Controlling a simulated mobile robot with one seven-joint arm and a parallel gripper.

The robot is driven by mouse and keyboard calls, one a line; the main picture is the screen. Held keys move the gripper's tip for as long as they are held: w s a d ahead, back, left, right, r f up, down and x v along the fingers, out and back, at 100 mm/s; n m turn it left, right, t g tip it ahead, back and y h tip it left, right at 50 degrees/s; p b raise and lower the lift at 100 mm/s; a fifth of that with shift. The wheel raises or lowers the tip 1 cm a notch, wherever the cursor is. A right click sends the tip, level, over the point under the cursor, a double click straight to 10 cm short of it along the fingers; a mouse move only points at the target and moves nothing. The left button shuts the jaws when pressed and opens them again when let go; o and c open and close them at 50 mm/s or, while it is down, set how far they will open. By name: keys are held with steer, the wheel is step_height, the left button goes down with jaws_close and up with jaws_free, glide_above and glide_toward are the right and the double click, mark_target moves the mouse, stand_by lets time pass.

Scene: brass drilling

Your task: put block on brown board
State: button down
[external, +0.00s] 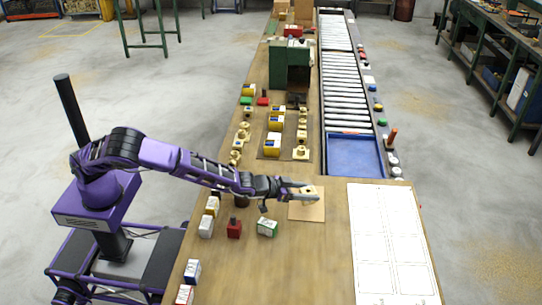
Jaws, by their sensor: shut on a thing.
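My gripper (298,190) reaches in from the left across the wooden table and is shut on a small tan, brass-coloured block (308,194). The gripper partly covers the block. The block and the fingertips are over the square brown board (306,212). I cannot tell whether the block touches the board or is held just above it.
A white sheet with outlined panels (392,240) is at right. Behind are brass parts, a green machine (289,66), a blue tray (354,154) and a roller conveyor (341,85).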

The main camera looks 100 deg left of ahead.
steer(key=shift+f, duration=1.6)
steer(key=shift+f, duration=0.15)
steer(key=shift+f+b, duration=0.1)
steer(key=shift+b, duration=0.25)
steer(key=shift+c, duration=1.2)
jaws_free()
steer(key=shift+s+d+r, duration=0.15)
steer(key=shift+s+r, duration=0.05)
steer(key=shift+r, duration=0.05)
steer(key=v, duration=0.7)
steer(key=shift+p, duration=0.4)
